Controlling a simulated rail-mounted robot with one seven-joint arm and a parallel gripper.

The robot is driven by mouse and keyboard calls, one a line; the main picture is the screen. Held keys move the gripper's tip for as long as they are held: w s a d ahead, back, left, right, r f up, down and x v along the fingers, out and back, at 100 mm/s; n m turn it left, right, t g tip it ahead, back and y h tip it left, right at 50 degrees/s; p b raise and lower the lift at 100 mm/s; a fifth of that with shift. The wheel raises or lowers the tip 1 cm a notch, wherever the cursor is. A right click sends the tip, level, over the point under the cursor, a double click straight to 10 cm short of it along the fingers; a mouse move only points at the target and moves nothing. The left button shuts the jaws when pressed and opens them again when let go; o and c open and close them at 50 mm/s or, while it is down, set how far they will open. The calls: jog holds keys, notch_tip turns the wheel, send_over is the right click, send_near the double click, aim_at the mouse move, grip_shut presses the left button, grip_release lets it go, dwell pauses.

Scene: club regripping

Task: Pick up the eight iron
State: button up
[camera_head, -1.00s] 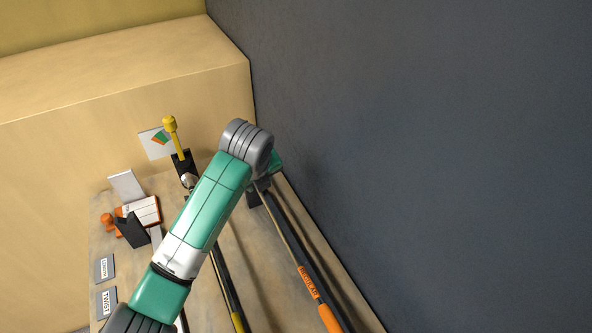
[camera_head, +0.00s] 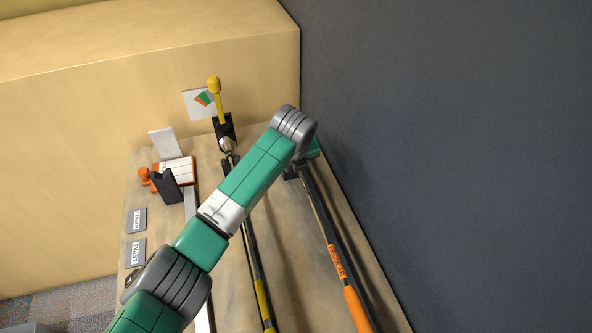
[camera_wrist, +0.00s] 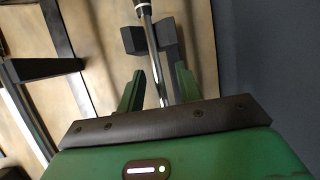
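Two clubs lie along the bench in the head view. One has an orange grip (camera_head: 357,308) and an orange label band on its shaft; the other has a yellow grip (camera_head: 263,298). I cannot read which is the eight iron. My gripper (camera_wrist: 158,82) is open, with its two green fingers on either side of a thin metal shaft (camera_wrist: 151,38), which also crosses a black notched rest (camera_wrist: 134,40). In the head view my gripper (camera_head: 312,149) is mostly hidden behind my wrist, above the far end of the orange-grip club. The club heads are not clear.
A yellow-handled tool (camera_head: 215,95) stands in a black holder left of my wrist. A black block (camera_head: 166,187), an orange-edged card and grey labels (camera_head: 136,220) lie at the bench's left. A dark wall (camera_head: 460,140) runs close along the right, and a wooden box stands behind.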

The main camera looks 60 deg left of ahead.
grip_shut()
jog(key=shift+r, duration=0.1)
jog(key=shift+r, duration=0.1)
notch_tip(320, 180, up, 28)
jog(key=p, duration=0.4)
jog(key=shift+p, duration=0.4)
jog(key=c, duration=0.6)
grip_release()
jog(key=shift+c, duration=0.2)
grip_shut()
jog(key=shift+d, duration=0.1)
